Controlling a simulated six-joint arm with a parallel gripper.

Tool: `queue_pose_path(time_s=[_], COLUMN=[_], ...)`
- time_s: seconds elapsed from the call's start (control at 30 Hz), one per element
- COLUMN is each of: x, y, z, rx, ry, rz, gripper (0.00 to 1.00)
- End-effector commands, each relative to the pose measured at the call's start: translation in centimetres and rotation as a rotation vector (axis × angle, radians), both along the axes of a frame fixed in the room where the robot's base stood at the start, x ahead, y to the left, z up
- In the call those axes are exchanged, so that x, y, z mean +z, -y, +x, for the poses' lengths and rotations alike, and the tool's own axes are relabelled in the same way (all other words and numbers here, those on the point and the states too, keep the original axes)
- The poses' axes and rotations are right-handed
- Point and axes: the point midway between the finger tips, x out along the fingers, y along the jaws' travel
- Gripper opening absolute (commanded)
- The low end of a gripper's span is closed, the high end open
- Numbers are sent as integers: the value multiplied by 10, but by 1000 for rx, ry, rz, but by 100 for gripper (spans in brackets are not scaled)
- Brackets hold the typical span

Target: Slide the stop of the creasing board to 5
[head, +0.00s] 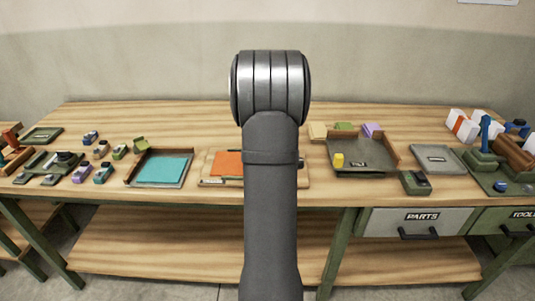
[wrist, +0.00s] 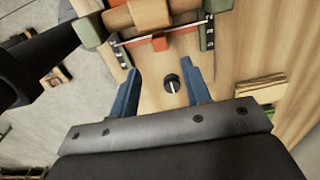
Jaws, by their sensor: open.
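In the head view, a pale wooden board (head: 207,170) with an orange sheet (head: 228,163) on it lies mid-bench. It may be the creasing board. My arm hides its middle, and I cannot make out a stop or numbers on it. In the wrist view, my gripper (wrist: 162,72) is open and empty, its two blue fingers apart. A small black knob (wrist: 171,84) with a white line shows between the fingers. Beyond the fingertips, a red-orange block (wrist: 160,42) sits on a thin bar between green brackets; I cannot tell if this is the stop. My gripper is hidden in the head view.
A tray with a teal sheet (head: 162,169) lies left of the board. A dark tray (head: 375,157) with a yellow piece (head: 338,160) stands right. Several small stampers are at the left. A green tool with a wooden roller (head: 514,152) stands far right. The bench's back strip is clear.

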Motion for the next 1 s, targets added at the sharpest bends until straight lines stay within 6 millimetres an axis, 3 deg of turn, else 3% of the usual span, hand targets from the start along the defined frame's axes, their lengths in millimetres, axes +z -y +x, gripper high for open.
queue_pose_path(time_s=[0.2,0.4,0.6,0.87,1.0], x=[-49,-78,-90,-90,-90], y=[0,0,0,0,0], z=[0,0,0,0,0], rx=[-1,-1,-1,-1,-1], ry=[-2,0,2,2,2], rz=[0,1,1,1,1], gripper=[44,44,44,44,16])
